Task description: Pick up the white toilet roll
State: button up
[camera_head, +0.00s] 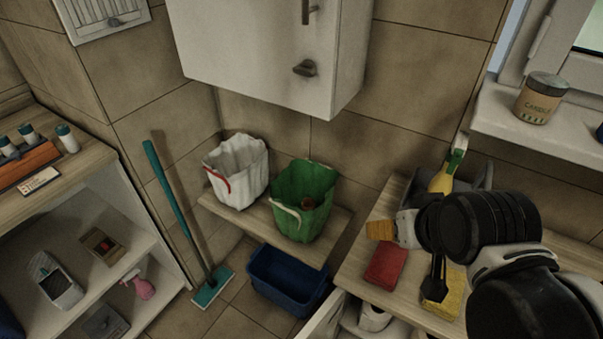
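A white roll-shaped thing (373,318), which looks like the toilet roll, shows at the bottom edge inside the open white drawer or cabinet below the right counter. It has a dark round spot at its end, and its lower part is cut off or hidden. My gripper (436,290) is a dark shape above the counter, pointing down in front of a yellow sponge (447,304). It is right of the roll and higher, apart from it. My arm partly hides it, and its fingers are too dark to tell apart.
A red sponge (386,264) and a brown block (380,230) are on or above the counter (352,277). White (237,172) and green (303,200) buckets sit on a shelf above a blue bin (287,281). The floor left of the bin is partly clear.

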aim_at(372, 319)
jog(key=k+z, duration=0.15)
jog(key=k, duration=0.25)
jog(key=k+j+z, duration=0.4)
jog(key=k+j, duration=0.25)
jog(key=k+j+z, duration=0.4)
jog(key=k, duration=0.35)
jog(key=i+j+z, duration=0.2)
jog(key=j+z, duration=0.15)
jog(key=j, duration=0.65)
jog(key=j+z, duration=0.3)
jog(key=j, duration=0.7)
jog(key=i, duration=0.05)
